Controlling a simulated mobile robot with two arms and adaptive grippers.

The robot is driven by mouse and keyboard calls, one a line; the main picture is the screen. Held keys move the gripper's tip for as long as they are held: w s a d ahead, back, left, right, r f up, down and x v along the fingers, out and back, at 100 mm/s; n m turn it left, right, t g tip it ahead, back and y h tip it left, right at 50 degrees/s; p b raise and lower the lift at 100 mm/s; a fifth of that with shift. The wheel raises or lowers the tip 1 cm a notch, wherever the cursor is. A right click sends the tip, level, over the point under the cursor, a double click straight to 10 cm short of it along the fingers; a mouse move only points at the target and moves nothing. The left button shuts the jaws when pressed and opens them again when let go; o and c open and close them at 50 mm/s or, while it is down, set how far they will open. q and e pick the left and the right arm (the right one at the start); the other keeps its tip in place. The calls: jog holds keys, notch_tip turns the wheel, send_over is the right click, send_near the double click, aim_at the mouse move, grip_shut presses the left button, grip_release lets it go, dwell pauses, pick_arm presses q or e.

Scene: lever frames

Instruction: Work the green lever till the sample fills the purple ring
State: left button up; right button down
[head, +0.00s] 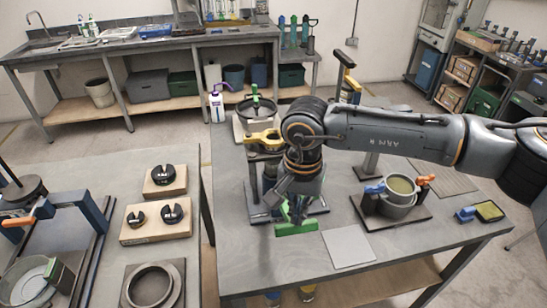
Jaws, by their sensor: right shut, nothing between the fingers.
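A green lever bar (296,229) shows low at the front of a lever frame on the middle table. My right gripper (298,210) points down just behind and above the bar, its fingers shut and empty. I cannot tell whether the fingertips touch the bar. The gripper and my right arm hide much of the frame behind. My left gripper is out of view.
A pot (398,190) with blue and orange clamps stands on a dark board at right. A flat grey plate (348,246) lies near the front edge. A purple-and-white bottle (217,105) stands at the back. Black weights (172,213) lie on the left table.

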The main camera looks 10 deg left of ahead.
notch_tip(320, 180, down, 9)
jog(key=s+b, duration=0.1)
jog(key=b, duration=0.8)
jog(key=shift+s+d+f, duration=0.2)
jog(key=shift+d, duration=0.05)
jog(key=r+p, duration=0.2)
jog(key=r, duration=0.3)
jog(key=w+r+p, duration=0.1)
jog(key=r+p, duration=0.1)
jog(key=r, duration=0.2)
jog(key=w+r+p, duration=0.1)
jog(key=r+p, duration=0.1)
jog(key=r, duration=0.3)
jog(key=shift+a+r+p, duration=0.3)
jog(key=shift+a+p, duration=0.05)
jog(key=shift+p, duration=0.05)
dwell(0.4)
